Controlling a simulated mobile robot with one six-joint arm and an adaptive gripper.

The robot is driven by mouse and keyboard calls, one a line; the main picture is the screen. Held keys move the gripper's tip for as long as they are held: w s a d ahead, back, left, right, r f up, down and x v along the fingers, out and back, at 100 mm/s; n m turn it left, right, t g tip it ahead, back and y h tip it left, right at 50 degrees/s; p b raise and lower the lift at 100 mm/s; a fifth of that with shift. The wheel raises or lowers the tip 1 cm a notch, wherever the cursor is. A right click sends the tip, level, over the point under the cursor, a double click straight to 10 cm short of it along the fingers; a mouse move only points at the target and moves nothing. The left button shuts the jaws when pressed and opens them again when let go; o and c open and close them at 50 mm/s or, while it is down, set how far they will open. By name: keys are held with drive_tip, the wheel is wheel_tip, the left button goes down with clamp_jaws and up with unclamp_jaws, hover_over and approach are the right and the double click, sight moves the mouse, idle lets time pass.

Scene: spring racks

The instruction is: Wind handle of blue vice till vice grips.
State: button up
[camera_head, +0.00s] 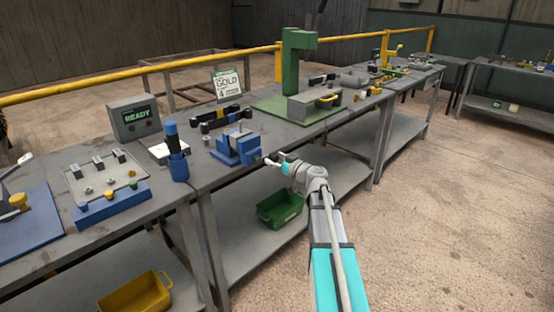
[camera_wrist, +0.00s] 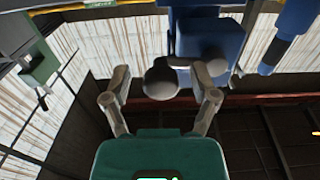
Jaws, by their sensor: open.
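The blue vice (camera_head: 238,146) sits at the front edge of the grey workbench. A small dark handle end sticks out from its right side in the head view. My gripper (camera_head: 277,159) is open just right of the vice, at the bench edge. In the wrist view the blue vice body (camera_wrist: 208,38) is at top centre. A round grey handle knob (camera_wrist: 161,79) shows between the two spread fingers of my gripper (camera_wrist: 162,82). Neither finger visibly closes on the knob. The rest of the handle is mostly hidden. I cannot tell the jaws' gap.
A green stand (camera_head: 297,70) and a grey box (camera_head: 313,107) are to the right. A green bin (camera_head: 280,208) sits on the lower shelf.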

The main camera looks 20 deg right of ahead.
clamp_jaws()
drive_tip(key=shift+d, duration=0.15)
idle(0.4)
drive_tip(key=s+a+f+m+b, duration=0.1)
drive_tip(key=a+f+m+b, duration=0.1)
drive_tip(key=m, duration=0.8)
drive_tip(key=s+a+f+m+b, duration=0.1)
drive_tip(key=a+f+m+b, duration=0.1)
drive_tip(key=a+m, duration=0.3)
drive_tip(key=m, duration=0.4)
drive_tip(key=shift+s+f+m+b, duration=0.3)
drive_tip(key=shift+s+m, duration=0.05)
drive_tip(key=shift+m, duration=0.05)
